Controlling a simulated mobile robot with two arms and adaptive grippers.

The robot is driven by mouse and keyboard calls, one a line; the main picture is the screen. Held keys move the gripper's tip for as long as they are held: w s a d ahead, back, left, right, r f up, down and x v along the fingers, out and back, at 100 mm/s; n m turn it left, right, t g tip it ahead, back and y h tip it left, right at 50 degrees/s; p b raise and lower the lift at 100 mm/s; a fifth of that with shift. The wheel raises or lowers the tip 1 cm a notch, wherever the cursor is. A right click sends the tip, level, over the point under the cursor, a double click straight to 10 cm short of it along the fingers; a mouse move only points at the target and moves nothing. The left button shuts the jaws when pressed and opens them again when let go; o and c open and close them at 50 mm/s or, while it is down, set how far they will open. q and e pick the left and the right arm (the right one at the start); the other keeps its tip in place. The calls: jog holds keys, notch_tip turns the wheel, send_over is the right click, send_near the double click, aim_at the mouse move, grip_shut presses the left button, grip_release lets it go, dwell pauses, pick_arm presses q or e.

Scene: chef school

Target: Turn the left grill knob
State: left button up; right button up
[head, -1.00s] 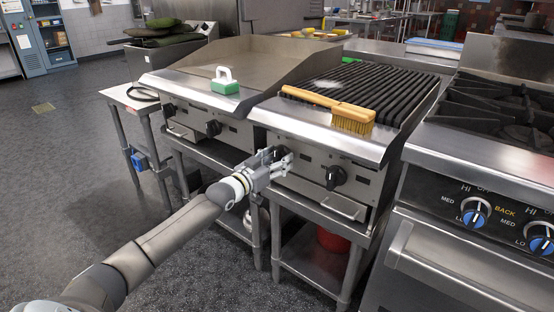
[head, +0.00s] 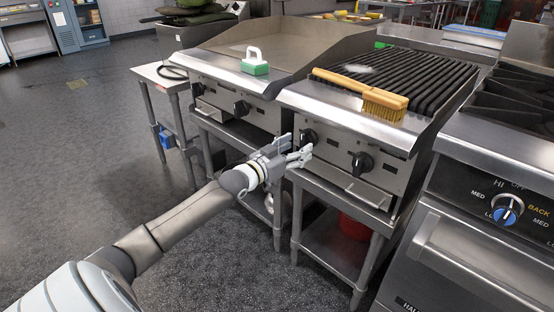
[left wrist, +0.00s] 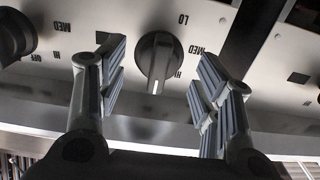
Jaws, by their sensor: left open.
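The left grill knob (head: 308,137) is black and sits on the steel front panel of the charbroiler, below its grate. My left gripper (head: 297,151) is open and empty, just in front of and slightly below this knob in the head view. In the left wrist view the knob (left wrist: 158,60) shows between the two spread fingers of my left gripper (left wrist: 160,95), with a visible gap on each side. Its pointer ridge points down in that view. LO, MED and HI marks surround it upside down. My right gripper is not in view.
The right grill knob (head: 362,162) is to the right on the same panel. A wooden brush (head: 383,101) lies on the grill's front ledge. A griddle with a green-and-white scrubber (head: 254,66) stands left. A range with blue-faced knobs (head: 507,211) stands right. Open floor lies left.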

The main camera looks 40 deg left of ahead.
pick_arm(q)
jog(key=s, duration=0.8)
jog(key=shift+a, duration=0.3)
jog(key=shift+s, duration=0.1)
